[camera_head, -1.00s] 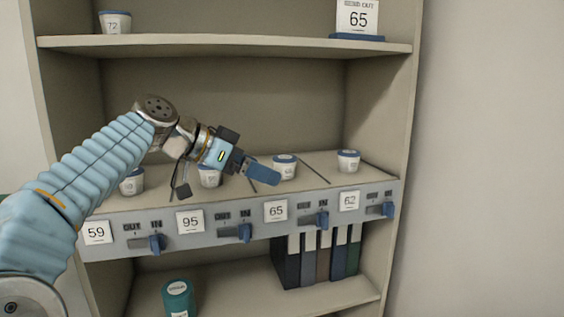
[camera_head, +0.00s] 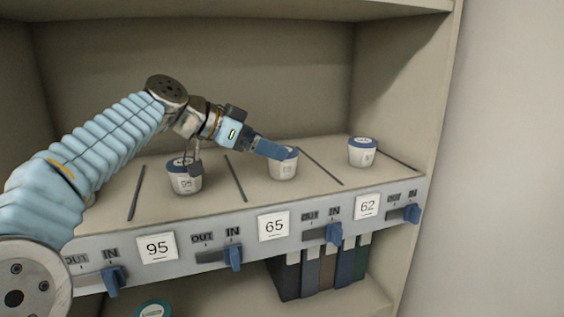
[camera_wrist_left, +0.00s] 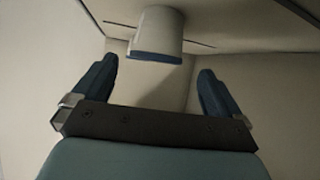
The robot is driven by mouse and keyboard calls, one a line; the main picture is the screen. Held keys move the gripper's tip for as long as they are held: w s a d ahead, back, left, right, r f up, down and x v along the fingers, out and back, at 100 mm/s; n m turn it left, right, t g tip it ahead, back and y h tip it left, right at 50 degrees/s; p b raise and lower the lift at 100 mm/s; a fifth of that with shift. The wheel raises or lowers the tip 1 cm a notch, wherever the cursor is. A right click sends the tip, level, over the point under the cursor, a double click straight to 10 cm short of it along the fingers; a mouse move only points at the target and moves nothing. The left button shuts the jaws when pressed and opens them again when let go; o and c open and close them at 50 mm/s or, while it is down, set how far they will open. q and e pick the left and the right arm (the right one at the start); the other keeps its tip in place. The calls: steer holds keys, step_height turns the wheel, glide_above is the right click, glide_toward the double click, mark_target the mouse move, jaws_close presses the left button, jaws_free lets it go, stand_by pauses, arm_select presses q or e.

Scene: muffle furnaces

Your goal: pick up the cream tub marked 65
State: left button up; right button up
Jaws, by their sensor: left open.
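A cream tub with a blue-rimmed lid (camera_head: 284,170) stands upright on the middle shelf, in the lane above the card 65 (camera_head: 273,226). Its own marking is too small to read for certain. My left gripper (camera_head: 273,150) is open, with a blue finger in front of the left part of the tub's lid. In the left wrist view, the tub (camera_wrist_left: 158,30) appears inverted, beyond the two spread fingers (camera_wrist_left: 155,82) and roughly midway between them. There is a gap between the fingers and the tub. My right gripper is not in view.
Another tub (camera_head: 185,180) stands in the lane to the left, partly behind a hanging part of my arm. A third tub (camera_head: 362,152) stands to the right. Thin dark dividers (camera_head: 321,166) separate the lanes. Blue sliders (camera_head: 333,234) project from the shelf's front edge. Binders (camera_head: 318,270) stand below.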

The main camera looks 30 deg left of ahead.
mark_target(289, 156)
arm_select(q)
steer(key=x, duration=0.7)
steer(key=shift+d+f, duration=0.25)
steer(key=shift+c, duration=0.2)
steer(key=c, duration=1.1)
